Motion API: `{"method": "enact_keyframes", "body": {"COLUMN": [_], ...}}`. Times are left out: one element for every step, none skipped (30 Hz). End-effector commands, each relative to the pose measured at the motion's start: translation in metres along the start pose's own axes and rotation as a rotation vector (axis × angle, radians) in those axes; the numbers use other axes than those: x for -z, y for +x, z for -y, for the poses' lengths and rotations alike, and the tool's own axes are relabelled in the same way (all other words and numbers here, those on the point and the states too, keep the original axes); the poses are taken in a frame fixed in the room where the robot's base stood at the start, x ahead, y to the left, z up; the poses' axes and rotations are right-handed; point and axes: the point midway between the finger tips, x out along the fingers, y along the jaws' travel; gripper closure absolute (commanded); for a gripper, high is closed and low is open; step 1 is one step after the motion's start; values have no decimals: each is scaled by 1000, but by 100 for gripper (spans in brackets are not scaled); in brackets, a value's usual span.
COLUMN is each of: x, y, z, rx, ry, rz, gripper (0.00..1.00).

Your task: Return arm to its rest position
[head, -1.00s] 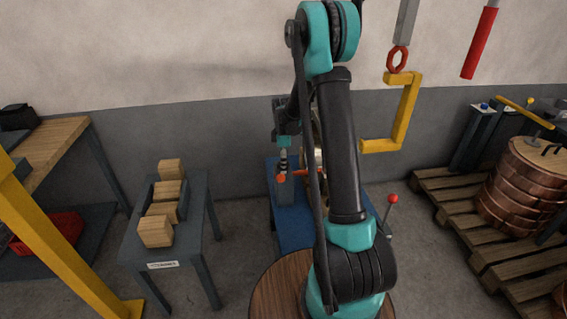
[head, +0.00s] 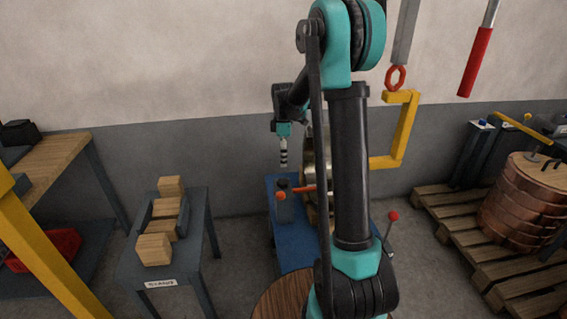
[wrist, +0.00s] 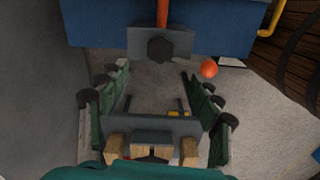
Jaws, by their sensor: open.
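My arm (head: 350,165), dark with teal joints, rises in front of the head camera, and its far end bends down at the left. My gripper (head: 284,165) points down above a grey post on the blue bench (head: 295,255), apart from the post. The arm's upright link hides part of the bench and the round metal part behind it. In the wrist view my gripper (wrist: 152,85) shows its two fingers spread wide, with nothing held between them.
An orange-ended lever (head: 300,190) stands close below the gripper. Left is a small table (head: 200,225) with wooden blocks. A yellow C-hook (head: 404,130) hangs right of the arm. Copper coils (head: 525,200) sit on a pallet (head: 440,200). The wall behind is bare.

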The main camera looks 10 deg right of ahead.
Motion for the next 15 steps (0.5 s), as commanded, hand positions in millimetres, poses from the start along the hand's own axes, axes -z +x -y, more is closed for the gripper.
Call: {"method": "enact_keyframes", "body": {"x": [0, 0, 0, 0, 0, 0, 0, 0, 0, 0, -1, -2, -3, -5, -8], "y": [-1, -2, -2, -2, -2, -2, -2, -2, -2, -2, -2, -3, -4, -6, -8], "z": [0, 0, 0, 0, 0, 0, 0, 0, 0, 1, 2, 5, 9, 13, 21], "rx": [0, 0, 0, 0, 0, 0, 0, 0, 0, -1, -2, -6, -10, -15, -23], "ry": [0, 0, 0, 0, 0, 0, 0, 0, 1, 3, 9, 23, 38, 59, 95], "rz": [0, 0, 0, 0, 0, 0, 0, 0, 0, 0, 0, -1, -2, -4, -6], "gripper": [35, 35, 35, 35, 35, 35, 35, 35, 35, 35, 35, 35, 35, 35, 35]}}
